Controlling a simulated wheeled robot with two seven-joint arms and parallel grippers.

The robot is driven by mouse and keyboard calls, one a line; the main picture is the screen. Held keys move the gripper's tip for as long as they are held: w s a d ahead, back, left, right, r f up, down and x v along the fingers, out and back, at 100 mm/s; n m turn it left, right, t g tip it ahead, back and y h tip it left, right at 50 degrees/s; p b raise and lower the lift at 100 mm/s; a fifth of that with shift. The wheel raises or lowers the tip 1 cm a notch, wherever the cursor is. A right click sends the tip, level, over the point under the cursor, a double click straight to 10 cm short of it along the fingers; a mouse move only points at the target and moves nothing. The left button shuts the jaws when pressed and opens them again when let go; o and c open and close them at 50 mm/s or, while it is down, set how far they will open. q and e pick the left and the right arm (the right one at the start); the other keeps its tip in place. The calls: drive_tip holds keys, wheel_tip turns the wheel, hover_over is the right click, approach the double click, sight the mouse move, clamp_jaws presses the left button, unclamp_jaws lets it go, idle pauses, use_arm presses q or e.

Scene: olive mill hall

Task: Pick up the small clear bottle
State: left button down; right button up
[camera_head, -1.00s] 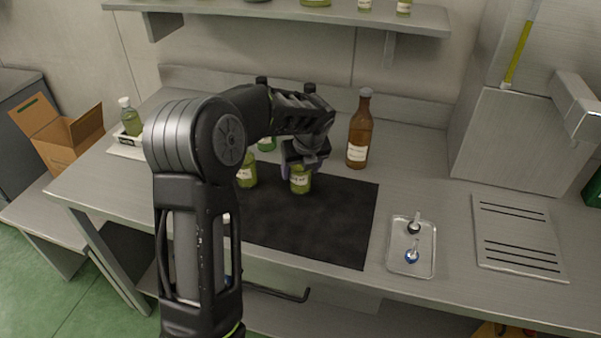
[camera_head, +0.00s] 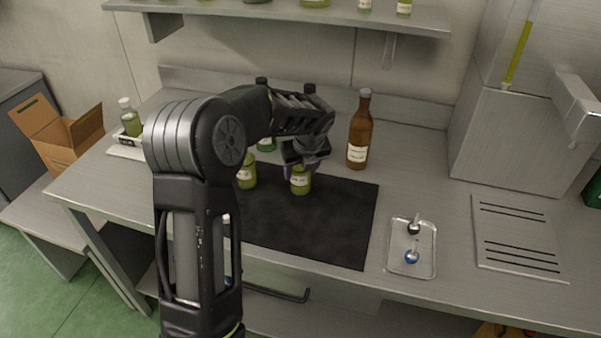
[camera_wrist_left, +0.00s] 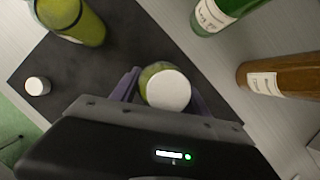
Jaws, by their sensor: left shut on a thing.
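A small clear bottle (camera_head: 300,182) with yellow-green contents and a pale label stands on the dark mat (camera_head: 330,225). My left gripper (camera_head: 301,165) is over it from above, shut on it. In the left wrist view the bottle's round white cap (camera_wrist_left: 168,90) shows between the two purple fingers, and its body is mostly hidden beneath the cap. The bottle looks upright. My right gripper is in neither view.
A yellow-green bottle (camera_head: 246,173) stands left of the held one. Behind are a green bottle (camera_head: 267,143) and a tall brown bottle (camera_head: 358,135). A small metal tray (camera_head: 397,262) lies to the right. The mat's front right is clear.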

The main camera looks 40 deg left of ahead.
use_arm(q)
drive_tip(key=shift+r, duration=0.2)
wheel_tip(320, 180, up, 10)
drive_tip(key=shift+f+b, duration=0.15)
drive_tip(key=shift+b, duration=0.3)
idle(0.5)
